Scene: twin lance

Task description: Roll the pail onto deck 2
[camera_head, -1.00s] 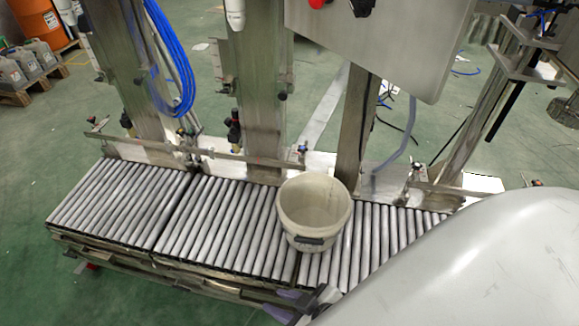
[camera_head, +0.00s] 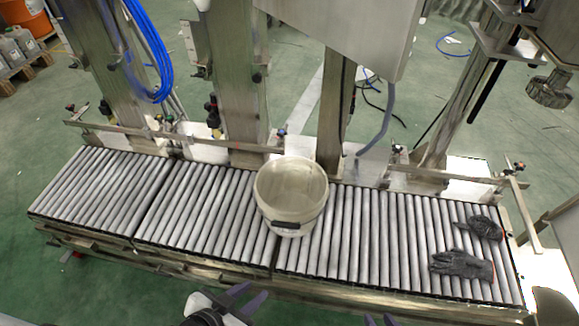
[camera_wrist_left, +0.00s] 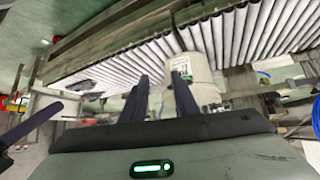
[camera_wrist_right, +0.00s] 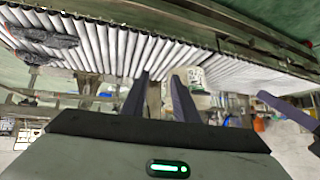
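The pail (camera_head: 290,190), an open whitish bucket, stands upright on the roller conveyor, across the hidden seam between the middle roller deck (camera_head: 195,205) and the right roller deck (camera_head: 360,235). No deck number is readable. My left gripper (camera_head: 245,297) is open and empty at the conveyor's near side, below and left of the pail. In the left wrist view the pail (camera_wrist_left: 198,75) shows beyond the open fingers. My right gripper (camera_head: 378,320) barely shows at the bottom edge; the right wrist view shows it open, with the pail (camera_wrist_right: 195,78) farther off. Neither gripper touches the pail.
Two dark gloves (camera_head: 462,265) lie on the right deck's far right end. The left roller deck (camera_head: 100,190) is empty. A guide rail and metal columns (camera_head: 235,90) line the back. A large steel panel (camera_head: 350,30) hangs above the back edge.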

